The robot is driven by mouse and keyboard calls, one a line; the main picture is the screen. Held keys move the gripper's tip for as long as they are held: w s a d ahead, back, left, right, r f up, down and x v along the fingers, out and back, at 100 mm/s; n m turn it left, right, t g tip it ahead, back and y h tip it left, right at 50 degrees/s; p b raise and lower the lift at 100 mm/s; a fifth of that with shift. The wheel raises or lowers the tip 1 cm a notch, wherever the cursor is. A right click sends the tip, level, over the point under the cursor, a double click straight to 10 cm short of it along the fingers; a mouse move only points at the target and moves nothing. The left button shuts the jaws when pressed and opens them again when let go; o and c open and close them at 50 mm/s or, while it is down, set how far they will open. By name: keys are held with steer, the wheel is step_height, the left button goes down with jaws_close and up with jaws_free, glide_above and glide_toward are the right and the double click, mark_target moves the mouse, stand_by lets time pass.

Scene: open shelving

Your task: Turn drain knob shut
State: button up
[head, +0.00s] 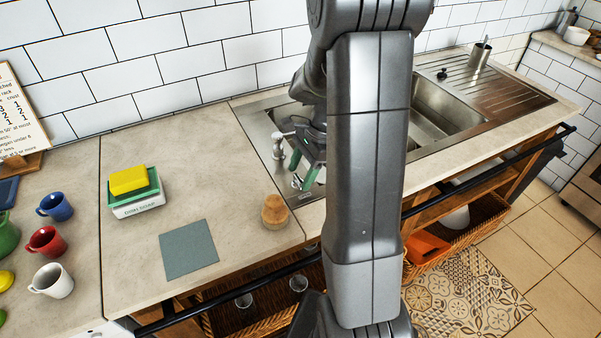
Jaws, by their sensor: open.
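A small metal knob (297,183) stands on the front left rim of the steel sink (265,133). I cannot tell for sure that it is the drain knob, or how it is turned. My gripper (301,177) is open, with green-tipped fingers pointing down just above the metal knob. I cannot tell whether they touch it. A chrome tap-like fitting (278,146) stands behind and left of the fingers. My arm hides much of the left part of the sink. A small black knob (442,74) sits at the back right of the basin.
A wooden knobbed object (275,212) stands on the counter left of the sink. A metal cup (480,55) stands on the drainboard. A dark rail (460,182) runs along the counter front.

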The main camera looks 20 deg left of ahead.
steer(key=shift+s+a+f, duration=0.1)
steer(key=shift+f, duration=0.25)
steer(key=shift+c, duration=0.5)
steer(key=c, duration=0.9)
